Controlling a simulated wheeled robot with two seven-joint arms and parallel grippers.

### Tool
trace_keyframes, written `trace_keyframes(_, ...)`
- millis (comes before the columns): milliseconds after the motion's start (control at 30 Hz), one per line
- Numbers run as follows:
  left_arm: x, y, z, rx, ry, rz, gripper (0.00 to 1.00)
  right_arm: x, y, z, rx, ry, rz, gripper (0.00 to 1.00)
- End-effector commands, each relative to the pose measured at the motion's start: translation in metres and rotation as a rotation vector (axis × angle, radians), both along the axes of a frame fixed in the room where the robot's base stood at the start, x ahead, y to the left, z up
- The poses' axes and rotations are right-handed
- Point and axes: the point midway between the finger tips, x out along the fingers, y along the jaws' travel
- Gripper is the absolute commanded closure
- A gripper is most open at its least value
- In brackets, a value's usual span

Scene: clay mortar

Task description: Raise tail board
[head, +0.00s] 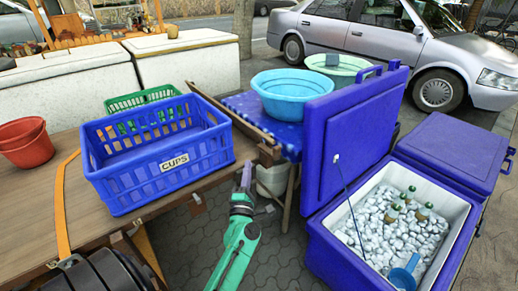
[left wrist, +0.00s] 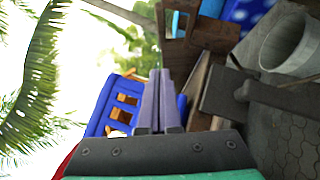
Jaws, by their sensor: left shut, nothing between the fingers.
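A wooden cart bed (head: 85,205) fills the left of the head view. A long narrow brown board (head: 235,121) runs along its right end, behind the blue crate, with a wooden block (head: 270,154) at its near end. I take this for the tail board; how far it is raised I cannot tell. My left gripper (head: 246,172) is shut and empty, pointing up just below that near corner. In the left wrist view its closed fingers (left wrist: 160,98) stand beside brown wooden parts (left wrist: 198,88); I cannot tell whether they touch. My right gripper is not in view.
A blue crate labelled CUPS (head: 160,165) and a red bucket (head: 27,143) stand on the cart. A blue cooler (head: 330,245) with ice and bottles stands open at right. A blue-covered table (head: 245,106) holds basins. A pale bucket (head: 272,180) sits close to my gripper.

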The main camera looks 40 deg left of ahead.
Motion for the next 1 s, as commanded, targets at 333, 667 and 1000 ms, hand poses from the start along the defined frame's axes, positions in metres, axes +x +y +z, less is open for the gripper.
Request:
trace_keyframes(333,0.065,0.032,0.025,0.000,-0.002,0.000,1.00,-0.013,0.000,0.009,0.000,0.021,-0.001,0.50)
trace_keyframes(667,0.092,0.022,0.034,0.001,0.000,0.001,1.00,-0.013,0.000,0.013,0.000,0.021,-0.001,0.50)
trace_keyframes(1000,0.094,0.022,0.039,0.004,0.015,0.001,1.00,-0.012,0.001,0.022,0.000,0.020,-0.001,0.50)
